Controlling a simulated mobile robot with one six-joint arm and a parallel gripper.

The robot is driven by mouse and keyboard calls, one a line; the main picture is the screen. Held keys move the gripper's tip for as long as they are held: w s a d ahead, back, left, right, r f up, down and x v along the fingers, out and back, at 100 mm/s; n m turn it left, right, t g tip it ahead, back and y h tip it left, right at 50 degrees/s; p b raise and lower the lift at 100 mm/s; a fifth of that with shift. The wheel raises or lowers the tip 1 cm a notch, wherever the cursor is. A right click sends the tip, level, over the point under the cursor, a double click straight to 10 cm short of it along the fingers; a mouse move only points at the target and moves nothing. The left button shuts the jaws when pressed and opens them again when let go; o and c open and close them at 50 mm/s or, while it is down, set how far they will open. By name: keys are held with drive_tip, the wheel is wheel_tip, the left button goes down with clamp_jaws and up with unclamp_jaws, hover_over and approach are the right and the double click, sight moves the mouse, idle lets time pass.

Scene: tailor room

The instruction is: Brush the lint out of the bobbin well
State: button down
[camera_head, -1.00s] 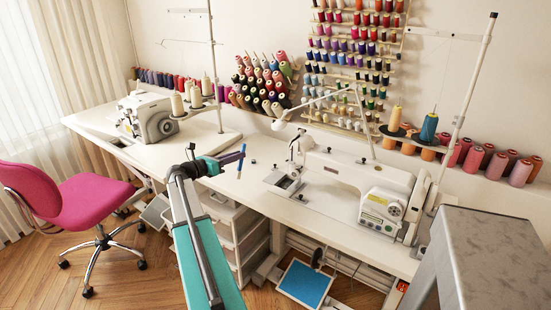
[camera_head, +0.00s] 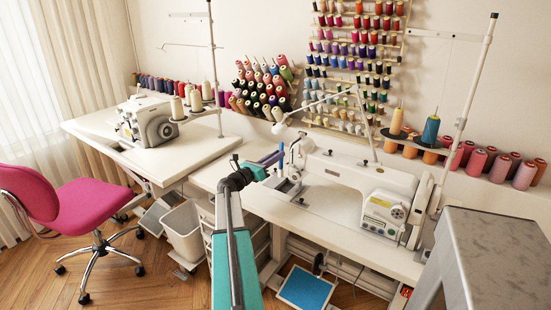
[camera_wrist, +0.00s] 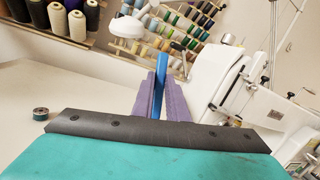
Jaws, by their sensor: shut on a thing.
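My gripper (camera_head: 270,160) has purple fingers, which also show in the wrist view (camera_wrist: 156,98). It is shut on a slim blue brush (camera_head: 281,156), which stands roughly upright between the fingers in the wrist view (camera_wrist: 161,66). The bristles cannot be made out. The white sewing machine (camera_head: 345,172) is just right of my gripper. I cannot make out the bobbin well or any lint. The brush appears above the table, apart from the plate.
A small bobbin (camera_wrist: 40,113) lies on the white table at the left in the wrist view. A white lamp (camera_head: 280,128) hangs behind the brush. Thread cones (camera_head: 262,90) stand along the wall. A serger (camera_head: 147,120) is on the left table. Bare tabletop (camera_head: 215,172) lies left of my gripper.

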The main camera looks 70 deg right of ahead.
drive_tip(key=shift+f, duration=0.2)
drive_tip(key=shift+f+b, duration=1.45)
drive_tip(key=shift+f, duration=0.35)
drive_tip(key=shift+f+b, duration=0.5)
drive_tip(key=shift+f, duration=0.7)
drive_tip(key=shift+f, duration=0.3)
drive_tip(key=shift+d, duration=0.1)
drive_tip(key=shift+s+d+f, duration=0.1)
drive_tip(key=shift+s+d, duration=0.1)
drive_tip(key=shift+d, duration=0.45)
drive_tip(key=shift+s+d+r, duration=0.1)
drive_tip(key=shift+s+d, duration=0.1)
drive_tip(key=shift+d, duration=0.5)
drive_tip(key=shift+s+d+f, duration=0.1)
drive_tip(key=shift+s+d, duration=0.1)
drive_tip(key=shift+d, duration=0.45)
drive_tip(key=shift+a, duration=0.15)
drive_tip(key=shift+s+p+v, duration=0.15)
drive_tip(key=shift+p+v, duration=0.05)
drive_tip(key=shift+v, duration=0.75)
drive_tip(key=shift+s+p+v, duration=0.15)
drive_tip(key=shift+v, duration=0.8)
